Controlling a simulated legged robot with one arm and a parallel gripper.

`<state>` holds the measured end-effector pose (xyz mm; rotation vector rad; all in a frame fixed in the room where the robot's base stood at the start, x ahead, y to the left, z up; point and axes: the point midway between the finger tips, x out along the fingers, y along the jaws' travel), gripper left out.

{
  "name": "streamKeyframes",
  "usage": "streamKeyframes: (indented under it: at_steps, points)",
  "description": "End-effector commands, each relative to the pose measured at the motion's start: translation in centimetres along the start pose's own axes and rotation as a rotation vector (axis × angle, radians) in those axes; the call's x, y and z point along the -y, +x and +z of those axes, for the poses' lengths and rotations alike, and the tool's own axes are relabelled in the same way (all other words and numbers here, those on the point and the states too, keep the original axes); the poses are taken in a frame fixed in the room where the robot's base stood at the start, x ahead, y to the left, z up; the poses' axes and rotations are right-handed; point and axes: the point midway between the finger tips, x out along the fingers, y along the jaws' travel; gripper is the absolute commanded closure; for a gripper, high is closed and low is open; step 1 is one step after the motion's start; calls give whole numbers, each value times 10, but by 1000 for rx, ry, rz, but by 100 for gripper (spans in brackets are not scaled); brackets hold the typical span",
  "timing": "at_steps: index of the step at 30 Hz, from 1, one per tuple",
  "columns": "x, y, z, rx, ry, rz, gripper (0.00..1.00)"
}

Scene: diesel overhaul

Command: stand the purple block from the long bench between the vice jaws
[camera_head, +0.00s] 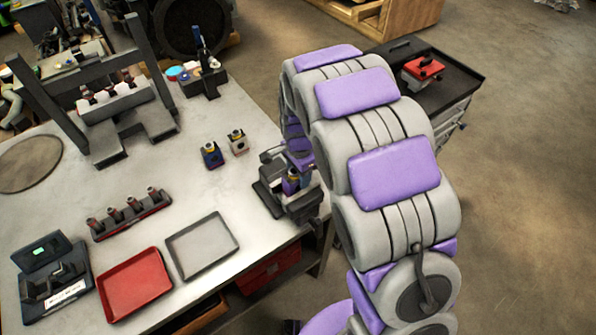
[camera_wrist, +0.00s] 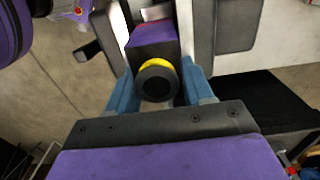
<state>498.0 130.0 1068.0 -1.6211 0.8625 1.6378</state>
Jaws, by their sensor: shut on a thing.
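The purple block (camera_wrist: 153,34), with a yellow ring and a round black knob, is in front of my gripper (camera_wrist: 157,78) in the wrist view. My blue fingers are shut on its knob end, one on each side. In the head view the block (camera_head: 291,183) shows small at the bench edge, partly hidden by my arm. The dark vice (camera_head: 300,207) is there too. In the wrist view the block lies between the vice's jaws, seen left and right of it. Whether it touches the jaws or its base is seated, I cannot tell.
On the bench (camera_head: 190,190), a blue block (camera_head: 211,155) and a beige block (camera_head: 237,142) stand left of the vice. A red tray (camera_head: 134,284), a grey tray (camera_head: 202,246) and a rack (camera_head: 128,213) lie nearer. A black-topped cart (camera_head: 455,75) stands beyond my arm.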

Motion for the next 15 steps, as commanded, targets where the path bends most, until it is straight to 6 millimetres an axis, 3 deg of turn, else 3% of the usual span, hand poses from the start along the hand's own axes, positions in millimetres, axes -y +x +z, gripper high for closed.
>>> streamKeyframes:
  at_steps: [9,10,15]
  points:
    - [0,1,0,-1,0,-1,79]
    - [0,1,0,-1,0,-1,46]
    - [0,1,0,-1,0,-1,29]
